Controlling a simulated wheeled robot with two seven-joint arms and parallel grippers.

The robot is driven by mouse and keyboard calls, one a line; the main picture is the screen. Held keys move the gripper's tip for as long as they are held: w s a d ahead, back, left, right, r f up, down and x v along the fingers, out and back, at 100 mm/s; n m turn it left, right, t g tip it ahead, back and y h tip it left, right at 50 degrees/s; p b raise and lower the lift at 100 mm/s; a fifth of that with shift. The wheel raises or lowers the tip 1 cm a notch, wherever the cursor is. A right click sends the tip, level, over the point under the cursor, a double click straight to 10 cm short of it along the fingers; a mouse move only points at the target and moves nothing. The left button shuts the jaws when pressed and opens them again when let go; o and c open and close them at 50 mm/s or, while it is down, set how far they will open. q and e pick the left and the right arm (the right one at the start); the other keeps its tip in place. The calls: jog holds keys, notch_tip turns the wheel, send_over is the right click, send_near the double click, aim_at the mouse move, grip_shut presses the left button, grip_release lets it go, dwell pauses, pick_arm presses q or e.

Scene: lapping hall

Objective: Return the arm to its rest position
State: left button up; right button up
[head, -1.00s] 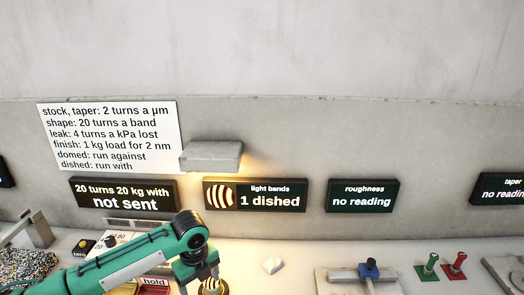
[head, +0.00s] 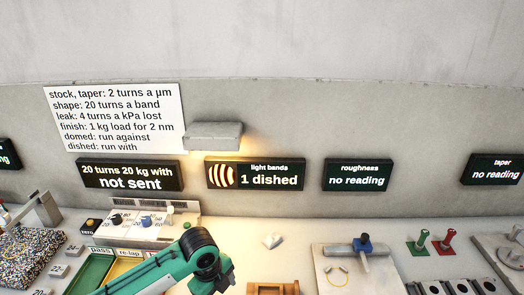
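My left arm (head: 165,268), green with a black joint, comes in from the bottom left. Its last visible joint (head: 205,250) is at the bottom, left of centre. The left gripper's fingers are below the picture edge, so I cannot see what they hold. My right arm and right gripper are not in view.
A control panel (head: 130,232) with knobs stands behind the arm, beside a green tray marked pass (head: 92,272). A wooden block (head: 273,289), a plate with a blue clamp (head: 365,243), and green (head: 419,243) and red (head: 445,240) pegs lie right. Displays (head: 255,174) line the wall.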

pick_arm(q)
jog(key=s+d+f+n+t+h, duration=0.2)
jog(key=s+d+f+n+h, duration=0.1)
jog(key=s+n, duration=0.65)
jog(key=s+a+f+n+t+y, duration=0.15)
jog(key=s+a+n+y, duration=0.25)
jog(key=s+a+n, duration=0.95)
notch_tip(320, 180, down, 33)
jog(key=s+a+g, duration=0.1)
jog(key=s+g, duration=0.1)
jog(key=s+a+f, duration=0.2)
jog(key=s+f, duration=0.7)
jog(key=s+a+f+g, duration=0.1)
jog(key=s+f, duration=0.8)
jog(key=s, duration=0.1)
jog(key=shift+a, duration=0.35)
jog(key=shift+w, duration=0.1)
